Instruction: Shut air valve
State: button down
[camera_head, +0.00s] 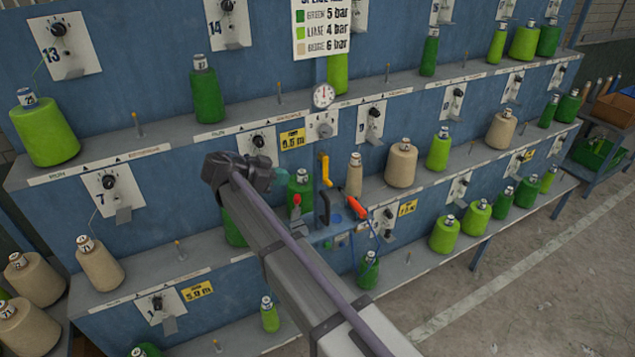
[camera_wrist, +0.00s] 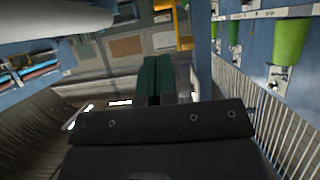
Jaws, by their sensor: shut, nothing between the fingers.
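A yellow lever handle (camera_head: 325,170) stands upright on the blue rack's middle panel, below a round pressure gauge (camera_head: 324,95); it looks like the air valve. A black handle (camera_head: 323,206) is just below it, and a red knob (camera_head: 296,199) is to its left. My gripper (camera_head: 268,168) is left of the yellow lever and apart from it. In the wrist view my teal fingers (camera_wrist: 155,80) are together, with nothing between them. A yellow upright part (camera_wrist: 184,25) shows beyond the fingers there; I cannot tell if it is the lever.
An orange-red tool (camera_head: 357,207) with a blue hose hangs right of the handles. Green and beige yarn cones, such as a beige cone (camera_head: 402,163), stand on the rack shelves around the panel. A pressure chart (camera_head: 322,28) hangs above. Open floor (camera_head: 560,260) lies at the right.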

aim_at(327, 184)
jog(key=b+x, duration=0.6)
jog(key=x, duration=0.7)
jog(key=shift+a+f, duration=0.15)
jog(key=shift+f, duration=0.05)
jog(key=shift+w+d, duration=0.15)
jog(key=shift+d, duration=0.15)
jog(key=shift+d+f+b, duration=0.1)
jog(key=shift+b, duration=0.25)
